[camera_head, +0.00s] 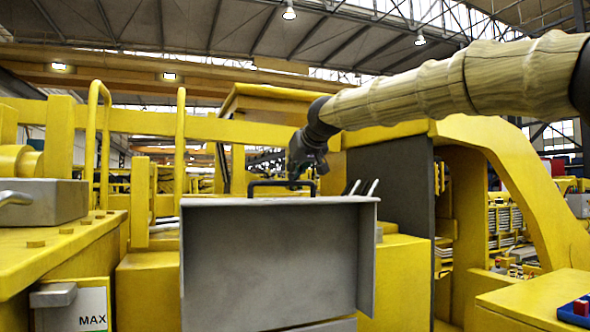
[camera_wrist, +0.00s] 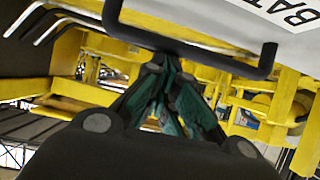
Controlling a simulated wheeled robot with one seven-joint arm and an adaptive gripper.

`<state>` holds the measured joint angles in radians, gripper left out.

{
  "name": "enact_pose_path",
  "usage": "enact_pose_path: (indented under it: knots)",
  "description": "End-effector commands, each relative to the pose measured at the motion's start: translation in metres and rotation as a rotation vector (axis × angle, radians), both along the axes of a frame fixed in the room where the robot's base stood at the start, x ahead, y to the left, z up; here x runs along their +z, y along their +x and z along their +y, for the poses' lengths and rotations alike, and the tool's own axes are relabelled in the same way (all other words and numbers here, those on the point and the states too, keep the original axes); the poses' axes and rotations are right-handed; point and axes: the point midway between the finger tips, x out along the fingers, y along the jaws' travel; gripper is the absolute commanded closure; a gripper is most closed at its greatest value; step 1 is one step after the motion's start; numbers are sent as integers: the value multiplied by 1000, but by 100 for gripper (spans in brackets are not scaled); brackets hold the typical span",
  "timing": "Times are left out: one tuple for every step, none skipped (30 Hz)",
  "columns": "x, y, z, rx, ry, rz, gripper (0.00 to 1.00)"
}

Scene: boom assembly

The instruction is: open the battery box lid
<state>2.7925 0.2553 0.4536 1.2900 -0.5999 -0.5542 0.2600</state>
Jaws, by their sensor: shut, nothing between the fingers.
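The grey battery box lid (camera_head: 270,262) stands about upright in the head view, its hollow inner side with raised rims facing the camera. Its dark bar handle (camera_head: 282,184) shows above the top edge. In the wrist view, the lid's pale outer face (camera_wrist: 285,18) carries letters starting "BAT", with the dark handle (camera_wrist: 190,48) along it. My gripper (camera_head: 301,172) is at the handle, above the lid's top edge. In the wrist view, its green-padded fingers (camera_wrist: 172,75) are shut and empty, tips close to the handle; I cannot tell whether they touch it.
Yellow machine bodywork surrounds the lid, with upright rails (camera_head: 180,150) to the left. A grey box (camera_head: 45,203) sits on the left ledge, above a white "MAX" label (camera_head: 92,312). A dark panel (camera_head: 392,190) stands right of the lid. A blue tray (camera_head: 573,314) lies at the right.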

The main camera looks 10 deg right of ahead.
Motion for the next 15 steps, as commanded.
enact_pose_path:
  knots:
    - [6,2,0,-1,0,0,100]
    - [8,4,1,-1,0,0,100]
    - [11,5,0,-2,0,0,100]
    - [13,7,0,-3,0,0,100]
    - [14,8,0,-3,0,0,100]
    - [15,9,0,-4,0,0,100]
    - [16,10,0,-4,-1,0,100]
    - [18,11,0,-4,-1,-1,100]
    - [20,13,0,-5,-1,-1,100]
    - [21,14,0,-5,-1,-2,100]
    - [23,15,1,-5,-1,-2,100]
    - [24,17,1,-5,-1,-2,100]
    - [25,18,1,-5,-1,-2,100]
    - [25,16,1,-4,1,-4,100]
    - [25,11,1,-5,2,-5,100]
